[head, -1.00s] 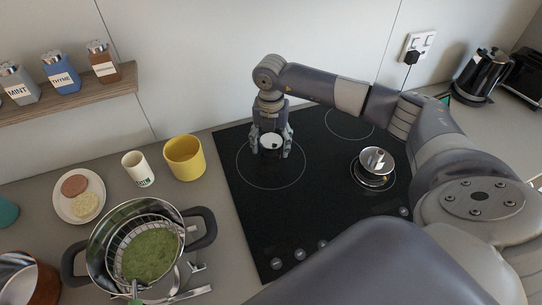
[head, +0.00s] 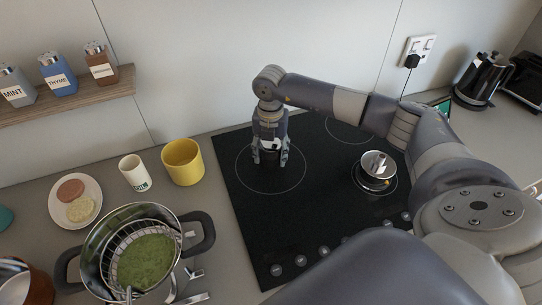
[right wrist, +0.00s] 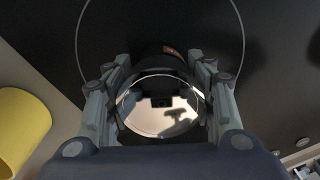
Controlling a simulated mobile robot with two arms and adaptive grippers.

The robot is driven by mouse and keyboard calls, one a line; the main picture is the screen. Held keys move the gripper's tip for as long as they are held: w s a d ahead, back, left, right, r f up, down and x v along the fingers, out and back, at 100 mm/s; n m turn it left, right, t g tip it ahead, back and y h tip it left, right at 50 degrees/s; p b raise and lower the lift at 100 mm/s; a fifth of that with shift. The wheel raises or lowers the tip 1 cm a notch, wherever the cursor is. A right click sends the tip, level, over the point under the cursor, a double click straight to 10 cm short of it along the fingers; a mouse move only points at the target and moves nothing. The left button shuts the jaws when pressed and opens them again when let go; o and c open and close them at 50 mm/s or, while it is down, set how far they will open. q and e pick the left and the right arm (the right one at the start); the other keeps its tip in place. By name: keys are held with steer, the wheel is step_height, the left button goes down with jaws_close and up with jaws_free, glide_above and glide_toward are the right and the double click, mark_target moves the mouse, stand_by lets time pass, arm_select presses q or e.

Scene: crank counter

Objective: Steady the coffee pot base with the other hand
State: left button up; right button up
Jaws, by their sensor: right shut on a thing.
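My right gripper (head: 271,160) points down over the left burner in the head view. In the right wrist view its two fingers (right wrist: 160,105) stand on either side of a dark round piece with a mirror-like top (right wrist: 158,108), which looks like the coffee pot base. The gripper is shut on it. In the head view that piece (head: 270,155) is mostly hidden by the gripper. A small shiny silver pot (head: 377,164) stands apart on the right burner, possibly another part of the coffee pot. My left gripper is not in view.
The black hob (head: 310,190) is clear between the burners. Left of it are a yellow mug (head: 183,162), a white cup (head: 134,173), a plate (head: 62,215) and a large pot (head: 85,262) with green contents. A black kettle (head: 482,80) stands far right.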

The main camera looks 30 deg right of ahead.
steer(key=shift+r+p, duration=1.4)
steer(key=shift+r, duration=1)
